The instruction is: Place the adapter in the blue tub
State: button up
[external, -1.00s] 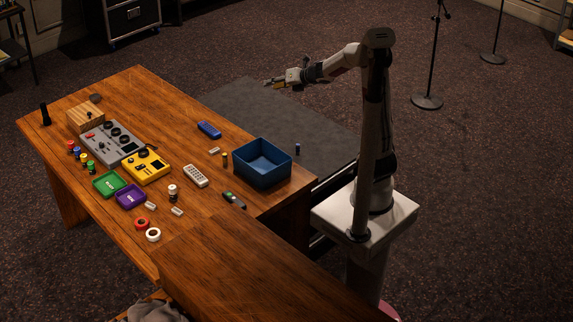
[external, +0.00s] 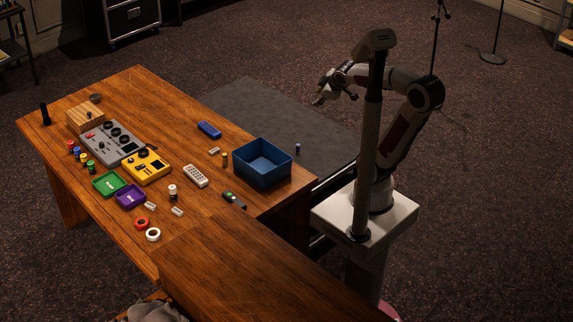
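The blue tub (external: 277,178) stands open on the wooden table near its right end. The part of its inside that shows looks empty. I cannot tell which small item is the adapter; small pale pieces lie on the table, one left of the tub (external: 214,151) and two near the front (external: 150,206) (external: 177,211). My gripper (external: 318,100) is raised in the air beyond the table's far edge, up and right of the tub and apart from it. Its fingers are too small to show whether they are open or hold something.
A remote (external: 196,176), dark handheld device (external: 234,200), blue object (external: 209,130), green tray (external: 109,183) and purple tray (external: 131,196) are on the table (external: 230,260).

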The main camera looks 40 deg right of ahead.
jog(key=s+a+f+m+g+y, duration=0.2)
jog(key=s+a+m, duration=0.4)
jog(key=s, duration=0.6)
jog(key=shift+a+f+m+g+y, duration=0.35)
jog(key=shift+f+m, duration=0.15)
jog(key=shift+f, duration=0.3)
